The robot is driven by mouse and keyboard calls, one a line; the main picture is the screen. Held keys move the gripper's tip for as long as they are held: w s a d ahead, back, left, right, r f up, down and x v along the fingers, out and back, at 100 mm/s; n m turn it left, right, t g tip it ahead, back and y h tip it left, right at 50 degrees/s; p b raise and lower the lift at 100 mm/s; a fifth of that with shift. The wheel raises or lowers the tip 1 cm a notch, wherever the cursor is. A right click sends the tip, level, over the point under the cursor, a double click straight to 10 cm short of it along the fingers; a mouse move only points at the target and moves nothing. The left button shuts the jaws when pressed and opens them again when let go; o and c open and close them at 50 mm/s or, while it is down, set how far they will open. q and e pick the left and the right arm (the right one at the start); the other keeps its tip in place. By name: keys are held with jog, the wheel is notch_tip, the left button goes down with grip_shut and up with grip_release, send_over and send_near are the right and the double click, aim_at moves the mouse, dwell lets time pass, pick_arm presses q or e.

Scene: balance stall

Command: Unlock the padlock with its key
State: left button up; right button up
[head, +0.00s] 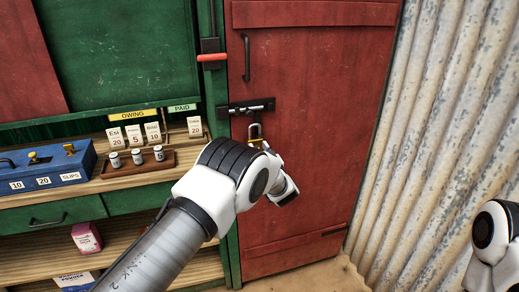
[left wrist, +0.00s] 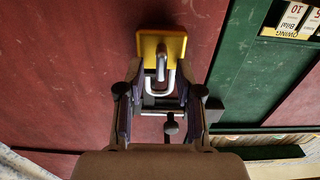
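The brass-yellow padlock (head: 256,142) hangs by its silver shackle from the black bolt (head: 238,108) on the red door. My left wrist partly covers it in the head view. In the left wrist view, the padlock's yellow body (left wrist: 177,45) shows just beyond the fingertips, with its shackle toward the bolt. My left gripper (left wrist: 161,78) is open, its fingers apart on either side of the shackle area. A rounded grey piece stands in front of the yellow body; I cannot tell whether it is the key. No key shows clearly elsewhere. My right gripper is out of view.
A wooden counter (head: 110,183) at the left holds a blue box (head: 44,170), price cards and small jars on a tray (head: 135,170). The door has a black handle (head: 246,58). A corrugated metal wall (head: 420,130) stands at the right.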

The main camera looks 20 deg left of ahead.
pick_arm(q)
grip_shut()
jog(key=shift+m, duration=0.3)
jog(key=m, duration=0.5)
jog(key=m+b, duration=0.1)
jog(key=m, duration=0.2)
jog(key=shift+w+d+f, duration=0.15)
jog(key=shift+w+d, duration=0.1)
jog(key=shift+d, duration=0.05)
jog(key=m, duration=0.4)
jog(key=shift+d+f+m, duration=0.15)
jog(key=shift+f+m, duration=0.05)
jog(key=shift+m, duration=0.1)
jog(key=m, duration=0.4)
jog(key=shift+w+f+m, duration=0.1)
jog(key=shift+f+m, duration=0.15)
jog(key=shift+m, duration=0.05)
